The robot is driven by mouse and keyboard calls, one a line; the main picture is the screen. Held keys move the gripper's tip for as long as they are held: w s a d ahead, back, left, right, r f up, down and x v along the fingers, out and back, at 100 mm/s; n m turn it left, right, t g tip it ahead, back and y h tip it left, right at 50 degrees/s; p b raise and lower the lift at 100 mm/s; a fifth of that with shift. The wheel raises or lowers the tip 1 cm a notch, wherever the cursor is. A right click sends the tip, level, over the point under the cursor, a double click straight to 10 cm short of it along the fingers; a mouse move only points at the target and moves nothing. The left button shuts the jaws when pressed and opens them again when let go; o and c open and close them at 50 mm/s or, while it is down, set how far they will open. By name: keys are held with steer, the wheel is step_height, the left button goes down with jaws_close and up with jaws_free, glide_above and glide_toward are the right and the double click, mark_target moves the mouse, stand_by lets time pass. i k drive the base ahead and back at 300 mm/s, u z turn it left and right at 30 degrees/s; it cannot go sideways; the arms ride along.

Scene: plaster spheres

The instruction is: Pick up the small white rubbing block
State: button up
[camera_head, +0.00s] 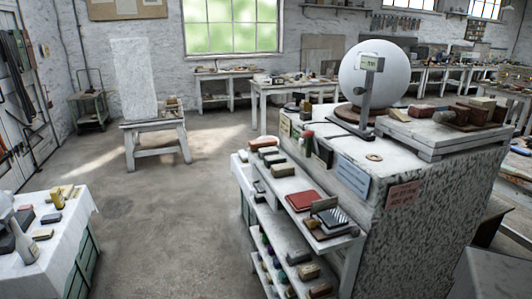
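Several small blocks are in view, and I cannot tell for certain which is the white rubbing block. A pale block (283,170) lies on the upper shelf at the front of the speckled stone counter (440,200), in a row with darker blocks. Another pale, flat block (42,234) lies on the white-covered table (70,240) at the lower left. A cream block (483,102) sits on the raised board on top of the counter. My gripper is not in view.
A large white sphere (375,72) stands on the counter behind a grey gauge stand (367,95). A red pad (306,200) lies on the shelf. A tall white stone slab (134,80) stands on a wooden stand (155,135). The floor (170,220) between table and counter is clear.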

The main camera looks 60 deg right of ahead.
mark_target(269, 151)
steer(key=z, duration=0.5)
steer(key=i, duration=1.15)
steer(key=u, duration=0.1)
